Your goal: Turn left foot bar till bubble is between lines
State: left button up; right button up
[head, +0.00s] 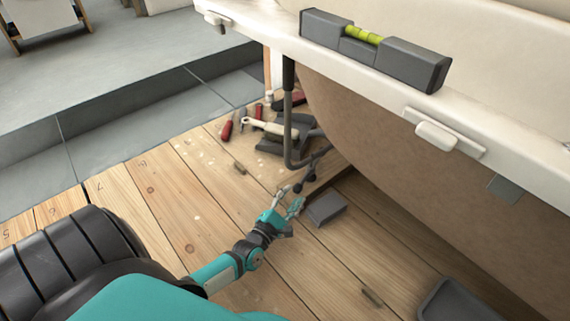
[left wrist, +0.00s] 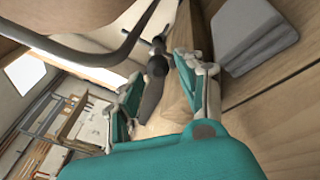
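A grey spirit level (head: 410,66) with a yellow-green vial (head: 363,35) lies on the white tub rim. The bubble is too small to place against the lines. Below the tub, a dark foot piece with rounded knobs (head: 311,172) stands near the floor, which I take to be the left foot bar. My left gripper (head: 290,198) is just short of it, low over the wooden floor. In the left wrist view the fingers are apart, and the dark bar (left wrist: 154,85) shows between and beyond them. Contact cannot be told. My right gripper is not in view.
A bent dark pipe (head: 289,115) hangs from the tub and shows close in the left wrist view (left wrist: 95,55). A grey block (head: 326,209) sits right of the gripper. Red-handled tools (head: 227,130) lie behind. A dark grey tray (head: 455,303) is at lower right.

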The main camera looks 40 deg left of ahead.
pick_arm(q)
jog(key=shift+s+d, duration=0.15)
jog(key=shift+s, duration=0.85)
jog(key=shift+s+d, duration=0.1)
jog(key=shift+s, duration=0.85)
